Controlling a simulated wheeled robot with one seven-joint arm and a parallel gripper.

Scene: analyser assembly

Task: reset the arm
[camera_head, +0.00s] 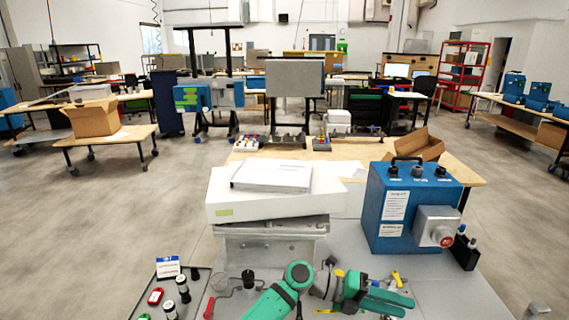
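My green and grey arm (298,274) reaches in from the bottom edge and lies low over the front of the workbench. What looks like my gripper (404,303), with green finger-like parts, points right at the arm's far end. Several hand tools, including one with a yellow handle (397,279) and one with a red handle (209,308), lie around the arm. The arm hides part of the bench there.
A white analyser (262,206) with a panel on top stands behind my arm. A blue box (408,209) with a grey side unit stands at the right. A dark tray (191,280) holding small parts lies at the left. Open floor (110,215) lies left of the bench.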

